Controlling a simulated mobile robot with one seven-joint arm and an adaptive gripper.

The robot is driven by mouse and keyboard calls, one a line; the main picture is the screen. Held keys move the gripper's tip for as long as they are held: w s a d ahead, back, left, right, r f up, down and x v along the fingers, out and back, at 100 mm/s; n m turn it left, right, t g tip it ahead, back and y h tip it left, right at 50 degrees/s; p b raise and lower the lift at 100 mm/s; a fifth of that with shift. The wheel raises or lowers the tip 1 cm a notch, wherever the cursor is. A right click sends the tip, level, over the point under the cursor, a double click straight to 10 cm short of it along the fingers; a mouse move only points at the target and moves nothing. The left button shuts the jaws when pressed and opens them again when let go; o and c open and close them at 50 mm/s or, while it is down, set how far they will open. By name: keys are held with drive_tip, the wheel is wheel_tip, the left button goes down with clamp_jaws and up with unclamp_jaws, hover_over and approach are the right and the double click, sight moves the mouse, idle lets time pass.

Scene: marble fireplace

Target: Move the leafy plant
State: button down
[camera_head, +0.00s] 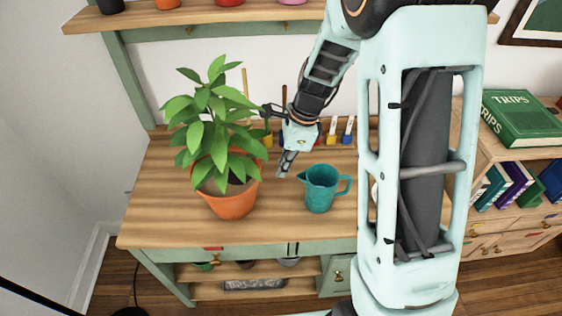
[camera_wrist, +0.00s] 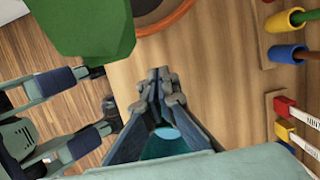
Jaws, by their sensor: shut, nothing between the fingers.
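The leafy plant (camera_head: 213,104) stands upright in an orange pot (camera_head: 234,204) on the left part of the wooden bench. In the wrist view a large green leaf (camera_wrist: 85,25) and the dark inside of the pot's rim show at the top edge. My gripper (camera_head: 284,169) hangs just right of the plant, between the pot and a teal jug, apart from the pot. In the wrist view its fingertips (camera_wrist: 163,78) are together with nothing between them. The foliage hides part of the pot's far rim.
The teal jug (camera_head: 321,189) stands right of my gripper. Several colored tools with yellow, blue and red parts (camera_head: 333,131) stand along the bench's back edge. A shelf with pots (camera_head: 180,18) hangs above. The bench front (camera_head: 170,225) left of the pot is clear.

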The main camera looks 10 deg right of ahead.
drive_tip(key=x, duration=0.6)
drive_tip(key=shift+d, duration=0.1)
drive_tip(key=a, duration=0.2)
drive_tip(key=shift+w+a+r, duration=0.1)
drive_tip(key=shift+a+r, duration=0.2)
drive_tip(key=shift+a, duration=0.7)
drive_tip(key=shift+a, duration=0.1)
drive_tip(key=a+p, duration=0.2)
drive_tip(key=a, duration=0.4)
drive_tip(key=a+p, duration=0.2)
drive_tip(key=a, duration=0.5)
drive_tip(key=a+p, duration=0.2)
drive_tip(key=a, duration=0.5)
drive_tip(key=shift+w+a+p, duration=0.2)
drive_tip(key=shift+w+p, duration=0.1)
drive_tip(key=shift+w, duration=0.1)
